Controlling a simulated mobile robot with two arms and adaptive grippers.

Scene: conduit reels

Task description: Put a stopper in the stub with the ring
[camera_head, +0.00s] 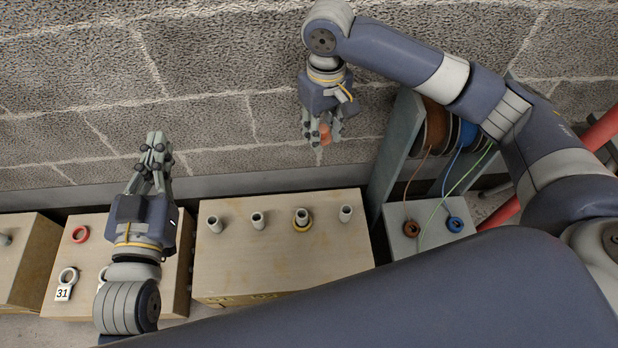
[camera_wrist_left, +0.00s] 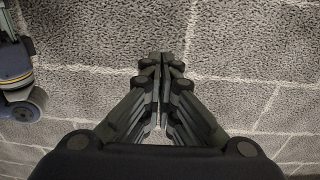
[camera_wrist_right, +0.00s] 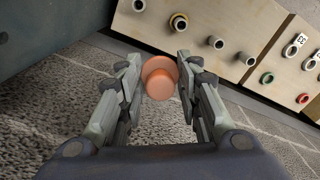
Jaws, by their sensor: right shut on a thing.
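Several short grey stubs stand upright in a row on the wooden box in the middle of the head view. The stub with the ring (camera_head: 302,216) has a yellow ring around its base; it also shows in the right wrist view (camera_wrist_right: 180,22). My right gripper (camera_head: 322,136) is shut on an orange stopper (camera_wrist_right: 160,82), held in the air beyond and above the stubs, near the wall. The stopper's wide round head and narrower end show between the fingertips. My left gripper (camera_head: 156,145) has its fingertips together, with nothing seen between them, also in the left wrist view (camera_wrist_left: 162,62).
Another wooden box (camera_head: 62,250) on the left carries a red ring (camera_head: 80,234) and a tag marked 31 (camera_head: 63,294). At right, a rack (camera_head: 392,150) holds cable reels, with brown and blue coils below. A block wall (camera_head: 220,110) stands behind.

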